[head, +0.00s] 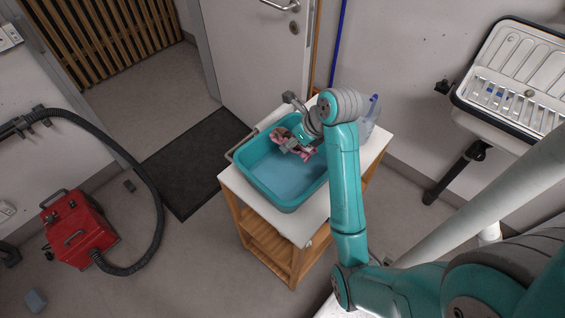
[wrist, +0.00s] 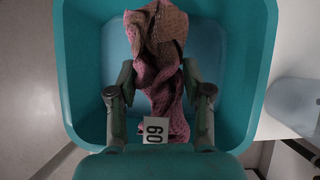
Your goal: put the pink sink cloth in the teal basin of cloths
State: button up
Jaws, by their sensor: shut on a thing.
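The pink cloth (head: 289,143) is crumpled and hangs at my gripper over the teal basin. My gripper (head: 296,150) is shut on it, and my arm covers part of the basin's right side. In the wrist view the cloth (wrist: 157,60) runs between the two fingers of my gripper (wrist: 158,85), with the basin floor behind it. The teal basin (head: 250,178) stands on a small wooden cart; its rim (wrist: 268,60) surrounds the cloth in the wrist view. I cannot tell whether the cloth touches the basin floor. No other cloth shows in the basin.
The cart's white top (head: 236,187) has a clear bottle (head: 373,115) at the back right. A red vacuum (head: 78,232) with a black hose is on the floor at left. A white sink (head: 515,80) hangs on the right wall. A dark mat (head: 195,160) lies by the door.

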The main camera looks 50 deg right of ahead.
send_over(292, 173)
notch_tip(292, 173, down, 9)
jog(key=shift+f, duration=0.15)
jog(key=shift+f, duration=0.6)
dwell(0.4)
jog(key=o, duration=1.1)
